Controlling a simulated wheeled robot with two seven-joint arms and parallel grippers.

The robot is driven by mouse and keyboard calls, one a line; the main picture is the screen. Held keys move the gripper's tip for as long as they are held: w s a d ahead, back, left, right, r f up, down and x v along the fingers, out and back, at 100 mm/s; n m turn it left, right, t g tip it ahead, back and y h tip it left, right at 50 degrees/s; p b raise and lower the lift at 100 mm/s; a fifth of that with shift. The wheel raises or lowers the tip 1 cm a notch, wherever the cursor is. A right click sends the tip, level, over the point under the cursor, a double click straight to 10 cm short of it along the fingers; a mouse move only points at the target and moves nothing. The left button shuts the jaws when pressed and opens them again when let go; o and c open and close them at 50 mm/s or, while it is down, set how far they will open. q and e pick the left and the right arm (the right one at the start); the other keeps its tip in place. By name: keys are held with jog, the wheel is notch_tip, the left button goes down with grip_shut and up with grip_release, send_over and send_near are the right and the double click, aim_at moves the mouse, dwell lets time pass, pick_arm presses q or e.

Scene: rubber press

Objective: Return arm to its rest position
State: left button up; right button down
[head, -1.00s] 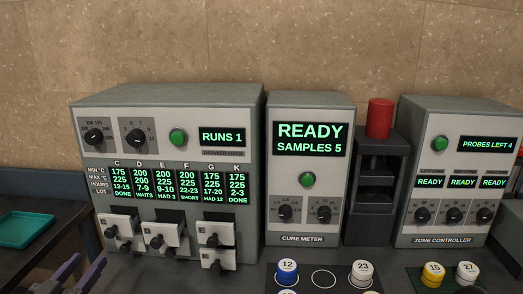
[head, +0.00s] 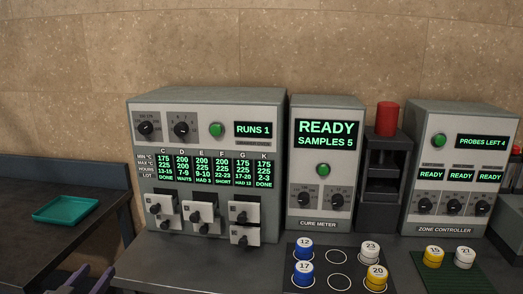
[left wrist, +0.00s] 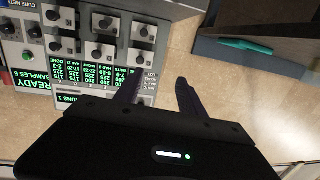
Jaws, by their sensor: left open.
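My left gripper (head: 92,281) shows at the bottom left of the head view, only its purple fingertips in frame, low in front of the bench. In the left wrist view its two dark purple fingers (left wrist: 156,92) are spread apart with nothing between them. The drawer oven (head: 207,180), a grey cabinet with knobs, a green button and a RUNS 1 display, stands beyond and to the right of the gripper. It also shows in the left wrist view (left wrist: 75,75). My right gripper is in neither view.
A teal tray (head: 66,209) lies on the dark side table at left. The cure meter (head: 325,165) and zone controller (head: 460,165) stand to the right, with a black press (head: 386,170) between. A dark rack (head: 345,285) holds numbered blue, white and yellow pots.

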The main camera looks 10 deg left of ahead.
pick_arm(q)
notch_tip(320, 180, down, 12)
jog(key=w+n+g, duration=0.1)
jog(key=n+g, duration=0.2)
jog(key=g, duration=0.1)
jog(key=s+d+f+g+h, duration=0.25)
jog(key=d+f+g, duration=0.25)
jog(key=d+f, duration=1.15)
jog(key=s+d+f+m+g+h, duration=0.1)
jog(key=s+d+f+g+h, duration=0.1)
jog(key=s+d+f, duration=0.5)
jog(key=s+d+f+m+g+h, duration=0.1)
jog(key=s+d+f+g, duration=0.4)
jog(key=d, duration=0.9)
jog(key=s+f+h, duration=0.1)
jog(key=s+f, duration=0.1)
jog(key=s, duration=0.2)
jog(key=shift+s+d+f+m, duration=0.2)
jog(key=shift+d+f+m, duration=0.1)
jog(key=shift+d, duration=0.1)
jog(key=shift+c, duration=0.6)
